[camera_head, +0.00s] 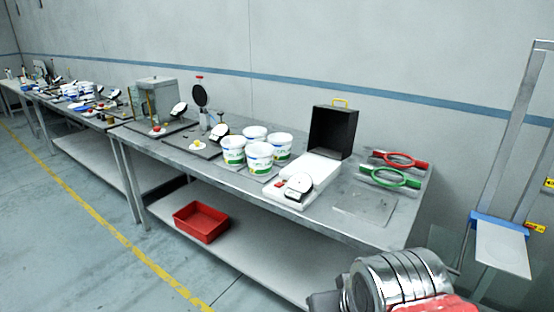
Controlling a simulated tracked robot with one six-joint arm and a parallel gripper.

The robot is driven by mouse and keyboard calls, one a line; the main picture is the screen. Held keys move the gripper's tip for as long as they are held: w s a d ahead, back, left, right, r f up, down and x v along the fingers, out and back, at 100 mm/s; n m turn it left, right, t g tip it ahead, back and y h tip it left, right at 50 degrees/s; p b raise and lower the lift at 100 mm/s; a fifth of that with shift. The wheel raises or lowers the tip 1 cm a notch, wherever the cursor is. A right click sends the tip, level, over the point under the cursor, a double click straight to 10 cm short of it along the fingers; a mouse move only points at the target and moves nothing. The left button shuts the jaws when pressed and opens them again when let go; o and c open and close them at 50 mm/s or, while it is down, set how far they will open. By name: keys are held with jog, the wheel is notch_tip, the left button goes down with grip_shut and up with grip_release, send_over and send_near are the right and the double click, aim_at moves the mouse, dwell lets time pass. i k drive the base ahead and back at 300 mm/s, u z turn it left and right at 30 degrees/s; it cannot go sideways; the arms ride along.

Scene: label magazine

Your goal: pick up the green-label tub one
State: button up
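Several white tubs with lids stand upright in a close cluster on the grey metal bench (215,170). The front-left tub (232,150) and the front-right tub (260,158) show green on their labels. The right-hand tub (281,146) also shows some green. The back tub (255,133) is mostly hidden behind the others, so its label is not clear. Which one is meant by the task cannot be told from this view. A silver and red part of my arm shows at the bottom right, well apart from the tubs; my gripper cannot be seen.
Right of the tubs are a white scale (298,187), an open black case (333,132), and red (400,160) and green (390,177) ring-shaped tools. A red bin (201,222) sits on the lower shelf.

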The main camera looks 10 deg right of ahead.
aim_at(234, 147)
jog(key=z, duration=0.05)
jog(key=i, duration=1)
jog(key=u, duration=0.1)
